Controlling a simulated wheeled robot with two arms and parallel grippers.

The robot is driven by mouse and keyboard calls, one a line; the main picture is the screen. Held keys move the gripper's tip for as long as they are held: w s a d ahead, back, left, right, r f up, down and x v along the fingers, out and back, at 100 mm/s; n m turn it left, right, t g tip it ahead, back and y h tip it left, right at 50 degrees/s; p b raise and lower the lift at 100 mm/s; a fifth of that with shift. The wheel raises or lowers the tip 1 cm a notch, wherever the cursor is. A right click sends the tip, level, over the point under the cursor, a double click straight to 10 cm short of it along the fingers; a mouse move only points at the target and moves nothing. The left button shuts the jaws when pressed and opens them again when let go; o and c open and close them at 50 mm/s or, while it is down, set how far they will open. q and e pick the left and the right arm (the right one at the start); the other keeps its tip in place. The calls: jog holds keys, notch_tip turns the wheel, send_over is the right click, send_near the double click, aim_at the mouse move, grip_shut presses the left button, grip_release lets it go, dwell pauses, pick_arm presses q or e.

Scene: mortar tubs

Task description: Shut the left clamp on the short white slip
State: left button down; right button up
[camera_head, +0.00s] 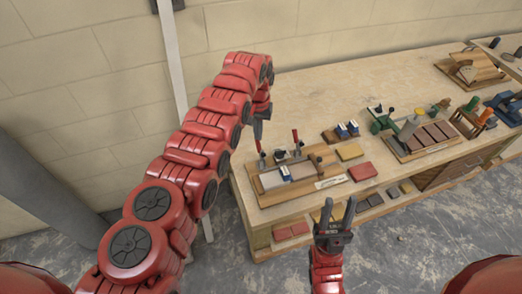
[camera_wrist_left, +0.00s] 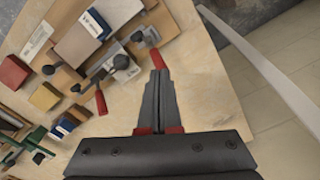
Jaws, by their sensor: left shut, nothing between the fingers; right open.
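The wooden fixture board (camera_head: 265,199) carries two toggle clamps with red handles. The left clamp (camera_head: 261,158) has its handle standing up in the head view; in the wrist view its red handle (camera_wrist_left: 156,58) is right at my fingertips, contact unclear. The right clamp (camera_head: 296,142) also has its handle up. The short white slip (camera_head: 285,172), with a blue mark, lies on the block between them; it also shows in the wrist view (camera_wrist_left: 95,23). My left gripper (camera_head: 258,134) is shut and empty above the left clamp. My right gripper (camera_head: 335,211) is open and empty, in front of the table.
A white label (camera_head: 330,182) is on the board's front right. Yellow (camera_head: 350,152) and red (camera_head: 362,171) blocks and a holder with blue-topped pieces (camera_head: 347,130) stand to the right. Other fixtures stand further right. The tabletop behind the board is clear.

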aim_at(258, 142)
pick_arm(q)
notch_tip(258, 142, up, 4)
jog(key=shift+p, duration=0.8)
notch_tip(258, 142, up, 2)
jog(key=shift+r, duration=0.25)
